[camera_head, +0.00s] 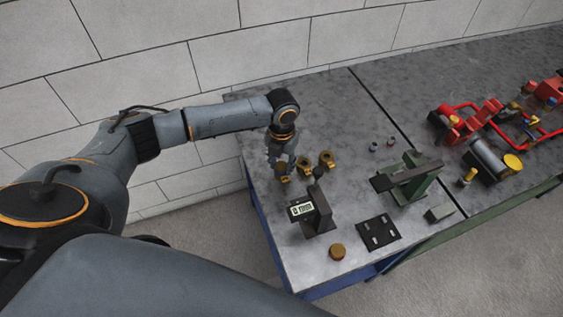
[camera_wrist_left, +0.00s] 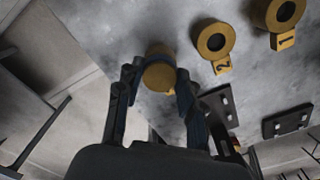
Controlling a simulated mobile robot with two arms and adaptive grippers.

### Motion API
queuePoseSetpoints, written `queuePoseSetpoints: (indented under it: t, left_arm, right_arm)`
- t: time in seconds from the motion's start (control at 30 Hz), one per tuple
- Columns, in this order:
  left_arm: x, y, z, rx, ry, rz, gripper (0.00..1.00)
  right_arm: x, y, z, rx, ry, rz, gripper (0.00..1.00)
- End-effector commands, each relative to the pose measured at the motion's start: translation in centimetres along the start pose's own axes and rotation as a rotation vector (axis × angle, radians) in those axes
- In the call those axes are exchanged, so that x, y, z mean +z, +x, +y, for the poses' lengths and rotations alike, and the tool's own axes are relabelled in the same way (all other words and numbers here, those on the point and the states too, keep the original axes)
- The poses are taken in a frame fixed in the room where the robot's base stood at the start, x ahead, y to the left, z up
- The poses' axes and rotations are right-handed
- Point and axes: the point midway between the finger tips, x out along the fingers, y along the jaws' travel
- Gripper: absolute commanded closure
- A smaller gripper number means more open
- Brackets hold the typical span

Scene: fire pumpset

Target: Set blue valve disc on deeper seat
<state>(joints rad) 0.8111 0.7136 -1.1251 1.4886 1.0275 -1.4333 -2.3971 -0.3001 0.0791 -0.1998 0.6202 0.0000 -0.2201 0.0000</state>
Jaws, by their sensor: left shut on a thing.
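My left gripper (camera_head: 280,160) points down at the back left of the bench. It is shut on a brass-coloured round piece (camera_wrist_left: 159,72), which looks like a valve seat; its fingers stand either side of it in the left wrist view (camera_wrist_left: 157,84). I cannot tell whether the piece is lifted. Two more brass seats with dark round bores stand to its right in the head view: seat 2 (camera_head: 308,168), also in the left wrist view (camera_wrist_left: 215,42), and seat 1 (camera_head: 327,159). Two small discs lie farther right (camera_head: 374,147); their colours are hard to tell.
A depth gauge (camera_head: 311,210) reading about 0 mm stands in front of the seats. A green stand (camera_head: 412,178), a black slotted plate (camera_head: 378,233), a brass cap (camera_head: 337,251) and a grey block (camera_head: 440,212) are nearby. Red pump parts (camera_head: 470,122) lie right.

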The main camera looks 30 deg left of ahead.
Motion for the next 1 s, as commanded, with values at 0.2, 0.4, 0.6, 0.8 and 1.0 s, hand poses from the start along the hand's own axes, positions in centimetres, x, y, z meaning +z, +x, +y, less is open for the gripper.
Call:
queuePoseSetpoints:
  t: [0.2, 0.4, 0.6, 0.8, 1.0]
  left_arm:
    - [0.03, -0.06, 0.00, 0.000, 0.000, -0.001, 1.00]
    - [0.04, -0.07, 0.01, 0.000, 0.000, -0.001, 1.00]
    - [0.04, -0.07, 0.01, 0.000, 0.000, -0.001, 0.36]
    - [0.02, -0.05, 0.02, 0.000, 0.000, -0.001, 0.36]
    - [0.06, -0.86, 0.04, 0.001, 0.000, -0.002, 0.36]
  right_arm:
    - [0.00, -0.01, -0.02, 0.000, 0.000, 0.000, 0.55]
    - [0.00, -0.01, -0.02, 0.000, 0.000, 0.000, 0.55]
    - [0.00, -0.01, -0.02, 0.000, 0.000, 0.000, 0.55]
    - [0.00, 0.00, -0.02, 0.000, 0.000, 0.000, 0.55]
    - [0.03, 0.00, 0.20, 0.002, -0.001, 0.000, 0.55]
